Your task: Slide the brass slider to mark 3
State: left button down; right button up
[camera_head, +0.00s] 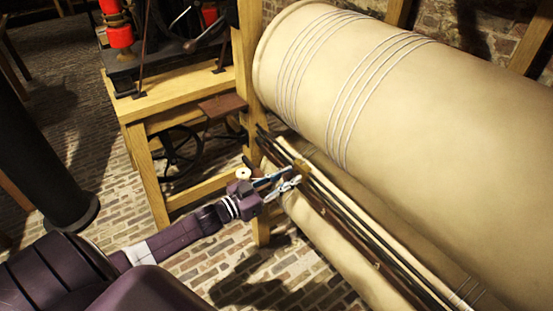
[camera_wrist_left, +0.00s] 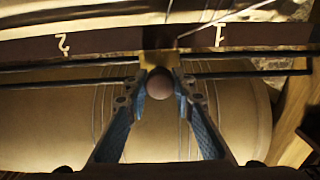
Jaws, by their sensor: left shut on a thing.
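The brass slider (camera_wrist_left: 158,60) sits on a dark rail between the marks 2 (camera_wrist_left: 63,45) and 1 (camera_wrist_left: 219,35) in the left wrist view, and a round brownish knob (camera_wrist_left: 160,83) sticks out from it. My left gripper (camera_wrist_left: 161,90) has its two blue-padded fingers on either side of this knob, shut on it. In the head view the left gripper (camera_head: 288,181) reaches the slider (camera_head: 300,168) near the left end of the rails. Mark 3 is not visible in either view. My right gripper is not in view.
A large cream drum (camera_head: 430,110) with line bands lies above the rails. A wooden frame (camera_head: 143,105) with machinery stands behind the left gripper. Dark thin rods (camera_wrist_left: 70,63) run along the scale bar. The brick floor (camera_head: 240,275) is open below.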

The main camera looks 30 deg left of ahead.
pick_arm(q)
jog(key=s+d+p, duration=0.2)
jog(key=s+d, duration=0.2)
jog(key=d, duration=0.6)
jog(key=s+d+p, duration=0.1)
jog(key=s+d, duration=0.3)
jog(key=d, duration=0.6)
jog(key=s+d+p, duration=0.2)
jog(key=s+d, duration=0.2)
jog(key=d, duration=0.6)
jog(key=shift+s+p, duration=0.25)
jog(key=shift+p, duration=0.1)
jog(key=c, duration=1.6)
grip_release()
jog(key=v, duration=1.2)
